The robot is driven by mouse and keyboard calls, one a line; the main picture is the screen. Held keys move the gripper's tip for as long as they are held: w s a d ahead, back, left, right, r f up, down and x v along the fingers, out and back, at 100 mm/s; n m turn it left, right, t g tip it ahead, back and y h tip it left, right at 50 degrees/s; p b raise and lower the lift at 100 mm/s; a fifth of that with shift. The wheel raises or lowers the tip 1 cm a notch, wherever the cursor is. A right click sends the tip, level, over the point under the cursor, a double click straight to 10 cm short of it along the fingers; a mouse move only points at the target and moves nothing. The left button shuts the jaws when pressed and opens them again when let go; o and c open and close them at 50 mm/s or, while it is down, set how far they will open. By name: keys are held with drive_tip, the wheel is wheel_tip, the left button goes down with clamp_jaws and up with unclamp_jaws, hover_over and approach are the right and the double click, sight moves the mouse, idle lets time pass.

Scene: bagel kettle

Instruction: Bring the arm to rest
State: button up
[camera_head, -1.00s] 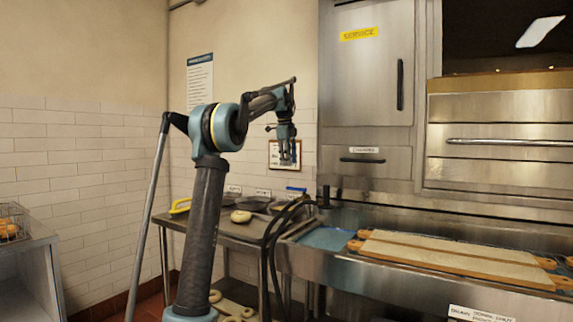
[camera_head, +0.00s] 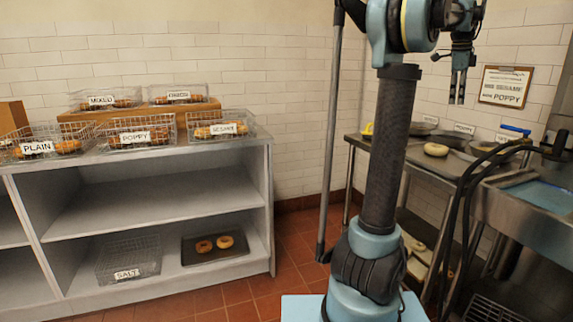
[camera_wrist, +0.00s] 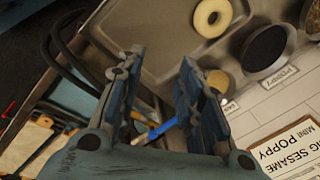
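My gripper (camera_head: 458,86) hangs pointing down at the upper right of the head view, in front of the tiled wall and apart from the steel table. In the wrist view my gripper (camera_wrist: 160,75) has its two fingers spread apart with nothing held between them. My arm stands raised and bent over at the top.
A shelf unit (camera_head: 160,170) at left carries labelled wire baskets, including the poppy basket (camera_head: 140,133). A dark tray (camera_head: 215,248) with two bagels and the salt basket (camera_head: 128,262) sit on its lower shelf. Dark hoses (camera_head: 468,190) hang at right. A sign (camera_head: 503,87) is on the wall.

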drive_tip(key=s+a+f+n, duration=0.3)
drive_tip(key=a+f+n, duration=0.15)
drive_tip(key=a, duration=0.45)
drive_tip(key=s+a+f+n, duration=0.3)
drive_tip(key=a+f+n, duration=0.15)
drive_tip(key=a, duration=0.55)
drive_tip(key=s+a+f+n, duration=0.4)
drive_tip(key=a+f, duration=0.2)
drive_tip(key=a, duration=0.3)
drive_tip(key=s+a+f+n, duration=0.4)
drive_tip(key=s+f, duration=0.1)
drive_tip(key=f, duration=0.2)
drive_tip(key=s+a+f+n+y, duration=0.1)
drive_tip(key=s+a+f+n, duration=0.3)
drive_tip(key=f, duration=0.4)
drive_tip(key=s+a+f+n+t, duration=0.1)
drive_tip(key=s+a+f+n, duration=0.2)
drive_tip(key=s+a+f, duration=0.3)
wheel_tip(320, 180, down, 2)
drive_tip(key=shift+s+f+n+y, duration=0.1)
drive_tip(key=shift+s+n+y, duration=0.3)
drive_tip(key=shift+s, duration=0.65)
